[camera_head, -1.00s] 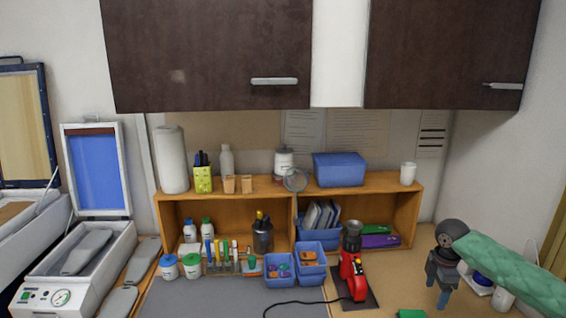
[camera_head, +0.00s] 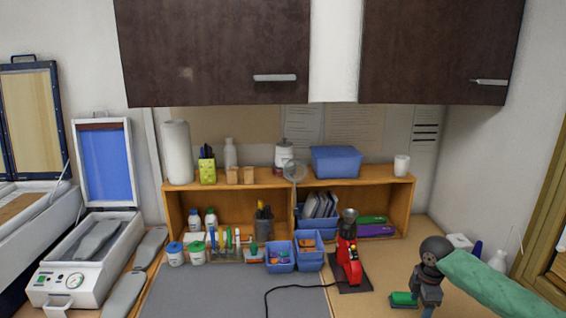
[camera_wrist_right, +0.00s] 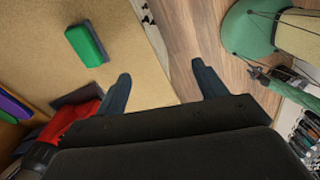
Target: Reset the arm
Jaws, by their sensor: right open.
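My right arm comes in from the right in the head view, wrapped in a green sleeve. My right gripper (camera_head: 428,308) points down above the right part of the wooden worktop (camera_head: 385,268), and its tips are near the lower picture edge. In the right wrist view my right gripper (camera_wrist_right: 160,85) has its two fingers wide apart with nothing between them. A green block (camera_wrist_right: 86,44) lies on the worktop beyond the fingers; it also shows in the head view (camera_head: 403,299), just left of the gripper and apart from it. My left gripper is not in view.
A red tool (camera_head: 347,258) on a dark plate stands left of my right gripper. Blue bins (camera_head: 309,262) and a wooden shelf (camera_head: 410,208) with bottles are behind. A forming machine (camera_head: 60,282) with an open lid and grey insoles (camera_head: 125,292) is at left. The grey mat (camera_head: 215,298) is mostly clear.

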